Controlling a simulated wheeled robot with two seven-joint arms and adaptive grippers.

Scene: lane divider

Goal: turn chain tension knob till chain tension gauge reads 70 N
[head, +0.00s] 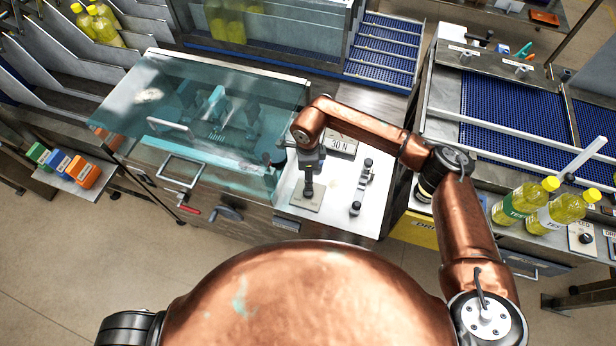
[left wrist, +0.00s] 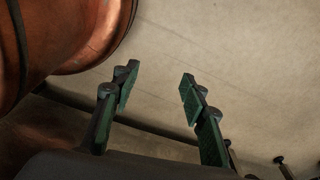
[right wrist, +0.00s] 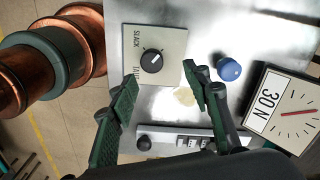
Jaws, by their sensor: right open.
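The chain tension knob (right wrist: 152,62) is round and black with a white pointer line, on a beige plate (right wrist: 172,40) lettered SLACK and, partly hidden, what looks like TAUT. In the head view my right gripper (head: 308,188) hangs over this plate (head: 300,204) and hides the knob. In the right wrist view my right gripper (right wrist: 160,88) is open and empty, with the knob beyond its fingertips. The gauge (right wrist: 286,108) has a red needle and a 30 N label; it also shows in the head view (head: 341,143). My left gripper (left wrist: 157,85) is open and empty above the floor.
A blue knob or button (right wrist: 228,68) stands between the plate and the gauge. A metal bracket strip (right wrist: 185,140) with a small black knob lies near the right fingers. A clear teal cover (head: 215,95) is left of the panel; bottles (head: 525,198) stand at right.

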